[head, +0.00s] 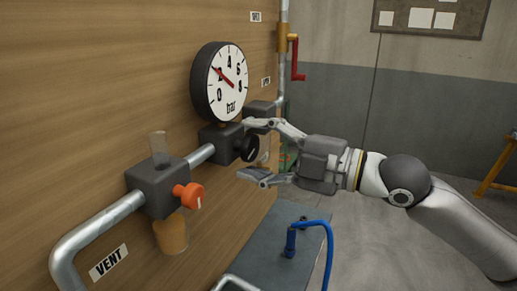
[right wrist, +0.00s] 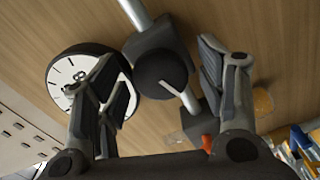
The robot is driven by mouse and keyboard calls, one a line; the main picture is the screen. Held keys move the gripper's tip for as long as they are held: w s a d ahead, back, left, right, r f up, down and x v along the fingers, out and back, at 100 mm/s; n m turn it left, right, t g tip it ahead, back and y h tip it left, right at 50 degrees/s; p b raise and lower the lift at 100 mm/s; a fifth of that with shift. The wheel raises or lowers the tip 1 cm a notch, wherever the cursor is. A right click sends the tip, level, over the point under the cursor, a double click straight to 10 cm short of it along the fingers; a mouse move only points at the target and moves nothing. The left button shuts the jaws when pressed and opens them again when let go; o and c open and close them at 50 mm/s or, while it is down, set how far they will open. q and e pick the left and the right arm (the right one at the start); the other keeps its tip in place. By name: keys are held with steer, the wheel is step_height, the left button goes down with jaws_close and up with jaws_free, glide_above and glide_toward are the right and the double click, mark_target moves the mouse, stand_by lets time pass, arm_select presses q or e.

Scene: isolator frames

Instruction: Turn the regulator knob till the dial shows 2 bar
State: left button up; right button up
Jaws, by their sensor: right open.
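The round white dial (head: 230,83) with a black rim sits on the pipe. Its red needle points up-left, at or close to the 2. The dial also shows, turned, in the right wrist view (right wrist: 72,80), partly behind a finger. The black regulator knob (head: 248,149) is on the dark block below the dial; in the right wrist view the knob (right wrist: 160,75) has a pale line. My right gripper (head: 254,150) is open, with a finger on each side of the knob. Gaps show between knob and fingers in the right wrist view. My left gripper is out of view.
An orange knob (head: 188,195) is on a block to the left, near the VENT label (head: 108,262). A red crank handle (head: 297,60) is on the pipe behind. Open floor lies to the right.

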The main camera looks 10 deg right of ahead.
steer(key=shift+d, duration=0.1)
steer(key=v, duration=1.1)
steer(key=shift+s+d, duration=0.25)
stand_by(0.6)
